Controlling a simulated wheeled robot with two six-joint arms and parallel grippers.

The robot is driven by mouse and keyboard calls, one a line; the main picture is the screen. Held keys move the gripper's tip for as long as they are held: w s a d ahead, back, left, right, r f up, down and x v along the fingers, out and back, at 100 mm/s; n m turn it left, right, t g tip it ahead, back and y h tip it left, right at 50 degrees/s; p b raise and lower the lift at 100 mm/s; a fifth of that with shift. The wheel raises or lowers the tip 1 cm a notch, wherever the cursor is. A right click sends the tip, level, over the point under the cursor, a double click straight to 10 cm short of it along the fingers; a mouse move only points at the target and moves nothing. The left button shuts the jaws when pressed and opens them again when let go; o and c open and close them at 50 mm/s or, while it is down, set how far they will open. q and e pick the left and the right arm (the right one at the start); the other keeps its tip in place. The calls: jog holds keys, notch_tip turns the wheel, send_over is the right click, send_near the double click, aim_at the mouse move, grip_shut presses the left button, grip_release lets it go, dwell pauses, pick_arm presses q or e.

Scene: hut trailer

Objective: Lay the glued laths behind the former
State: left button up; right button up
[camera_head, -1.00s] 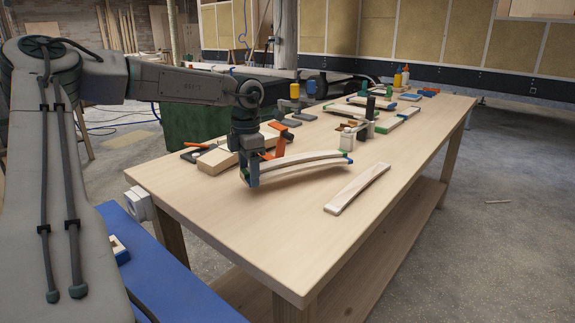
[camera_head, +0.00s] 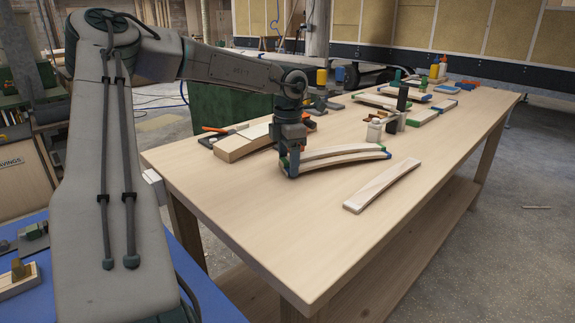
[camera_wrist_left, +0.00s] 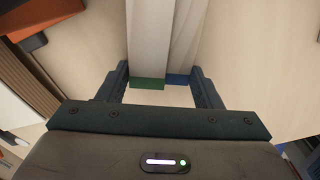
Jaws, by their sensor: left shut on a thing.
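My left gripper (camera_head: 290,165) is shut on the glued laths (camera_head: 335,155), two long, slightly curved pale strips lying side by side. It holds them by the near-left end, and they reach right over the bench. Green and blue show at their ends. In the left wrist view the laths (camera_wrist_left: 150,42) run between the two fingers (camera_wrist_left: 160,84). I cannot tell whether they touch the bench. A thick pale wooden block (camera_head: 236,149) lies just left of the gripper, partly hidden by it; I cannot tell whether it is the former. My right gripper is not in view.
White blocks and a dark upright (camera_head: 402,100) stand beyond the laths. Several strips, clamps and bottles fill the far end. The front of the bench is clear.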

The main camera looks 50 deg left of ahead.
pick_arm(q)
jog(key=shift+w+f, duration=0.1)
jog(key=shift+f, duration=0.15)
jog(key=o, duration=1)
notch_tip(320, 180, up, 12)
jog(key=shift+r+p, duration=0.1)
jog(key=shift+p, duration=0.6)
